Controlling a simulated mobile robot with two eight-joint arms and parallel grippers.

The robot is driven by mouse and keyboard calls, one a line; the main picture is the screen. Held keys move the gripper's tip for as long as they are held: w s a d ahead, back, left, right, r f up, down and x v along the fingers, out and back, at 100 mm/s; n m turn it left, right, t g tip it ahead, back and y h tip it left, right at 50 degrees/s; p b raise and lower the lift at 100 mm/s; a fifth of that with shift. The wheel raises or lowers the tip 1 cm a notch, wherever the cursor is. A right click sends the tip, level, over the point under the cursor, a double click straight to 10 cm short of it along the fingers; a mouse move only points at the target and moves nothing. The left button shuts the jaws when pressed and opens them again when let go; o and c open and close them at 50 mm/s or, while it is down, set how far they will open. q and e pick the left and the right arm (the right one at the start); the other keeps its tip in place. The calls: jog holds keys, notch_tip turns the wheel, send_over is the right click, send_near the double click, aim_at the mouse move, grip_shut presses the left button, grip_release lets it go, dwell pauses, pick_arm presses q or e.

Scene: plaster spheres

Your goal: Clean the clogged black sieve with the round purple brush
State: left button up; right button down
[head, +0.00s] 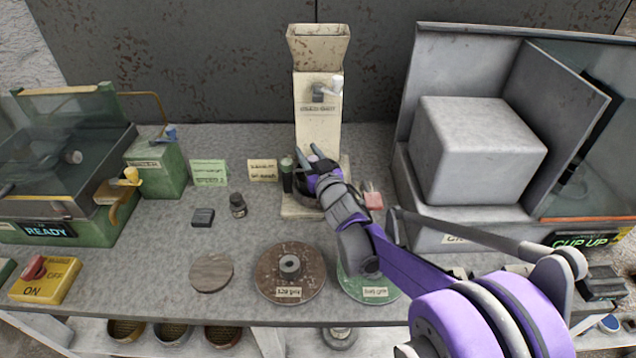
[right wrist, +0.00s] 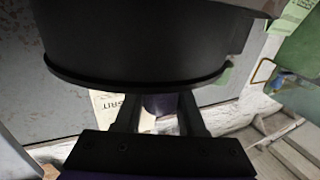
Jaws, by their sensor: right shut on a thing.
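My right gripper (head: 309,155) reaches to the foot of the cream hopper machine and is shut on what looks like the purple brush (head: 314,158). A dark purple piece of it shows between the fingers in the right wrist view (right wrist: 160,104). The black sieve (head: 307,197) is a dark round shape just below the gripper, partly hidden by it. In the right wrist view the black sieve (right wrist: 150,45) fills the upper middle and hides the fingertips. Its mesh is not visible, and I cannot tell whether brush and sieve touch. My left gripper is not in view.
The cream hopper machine (head: 318,112) stands behind the gripper. A dark green cylinder (head: 287,177) is close on its left. A small bottle (head: 238,205) and black block (head: 203,217) lie left. Discs, including a brown one (head: 291,272), line the front. A grey cabinet (head: 470,228) bounds the right.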

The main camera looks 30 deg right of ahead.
jog(key=shift+f, duration=0.15)
jog(key=shift+d, duration=0.1)
jog(key=shift+s+d, duration=0.25)
jog(key=shift+d, duration=0.15)
